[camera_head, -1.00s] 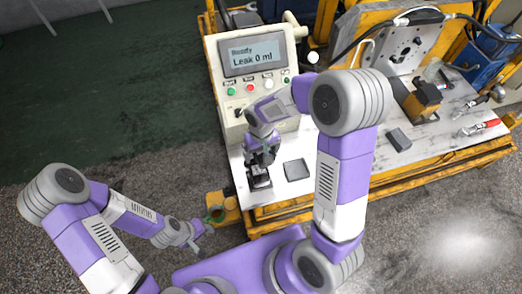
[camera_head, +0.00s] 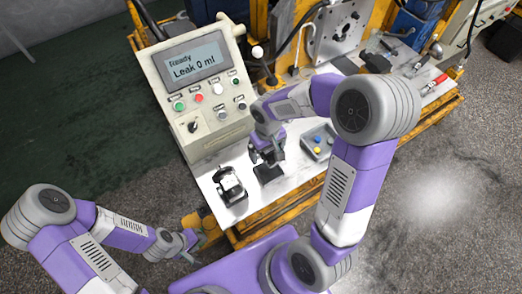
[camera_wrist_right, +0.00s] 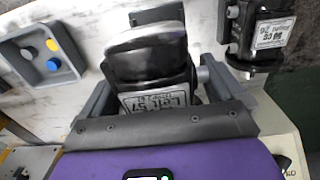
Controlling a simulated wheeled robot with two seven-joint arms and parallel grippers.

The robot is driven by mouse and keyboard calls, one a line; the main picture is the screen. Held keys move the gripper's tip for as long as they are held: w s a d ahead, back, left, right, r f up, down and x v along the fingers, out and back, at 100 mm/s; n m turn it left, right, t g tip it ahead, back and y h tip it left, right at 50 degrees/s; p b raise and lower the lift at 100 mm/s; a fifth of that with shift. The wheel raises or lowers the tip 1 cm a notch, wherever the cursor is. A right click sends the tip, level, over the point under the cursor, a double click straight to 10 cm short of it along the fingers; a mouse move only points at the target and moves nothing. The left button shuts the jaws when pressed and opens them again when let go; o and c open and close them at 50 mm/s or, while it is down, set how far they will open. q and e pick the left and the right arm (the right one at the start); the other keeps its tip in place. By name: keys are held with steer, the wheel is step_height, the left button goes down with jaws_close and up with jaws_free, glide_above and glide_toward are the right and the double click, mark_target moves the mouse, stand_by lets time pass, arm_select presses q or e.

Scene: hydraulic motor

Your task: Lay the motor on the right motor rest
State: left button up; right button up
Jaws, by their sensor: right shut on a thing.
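A black motor (camera_wrist_right: 150,70) with a white label is held between the grey fingers of my right gripper, as the right wrist view shows. In the head view my right gripper (camera_head: 268,153) is over the dark right motor rest (camera_head: 270,173). The rest's edge (camera_wrist_right: 157,14) shows behind the motor in the wrist view. I cannot tell whether the motor touches the rest. A second black motor (camera_head: 230,187) sits to the left on the table; it also shows in the wrist view (camera_wrist_right: 262,32). My left gripper (camera_head: 188,245) is empty, off the table, and looks open.
A grey tray (camera_head: 307,151) with blue and yellow pieces lies right of the rest. A console (camera_head: 150,80) reading "Leak 0 ml" stands behind. A metal plate (camera_head: 340,28) and tools are farther back. The white table's front edge (camera_head: 240,215) is close.

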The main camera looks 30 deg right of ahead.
mark_target(266, 167)
steer(key=shift+w+f+b, duration=0.1)
steer(key=shift+f+b, duration=3.6)
steer(key=shift+f, duration=0.85)
steer(key=shift+f, duration=0.15)
steer(key=o, duration=1.5)
steer(key=shift+c, duration=0.2)
step_height(266, 167, up, 8)
steer(key=p, duration=0.6)
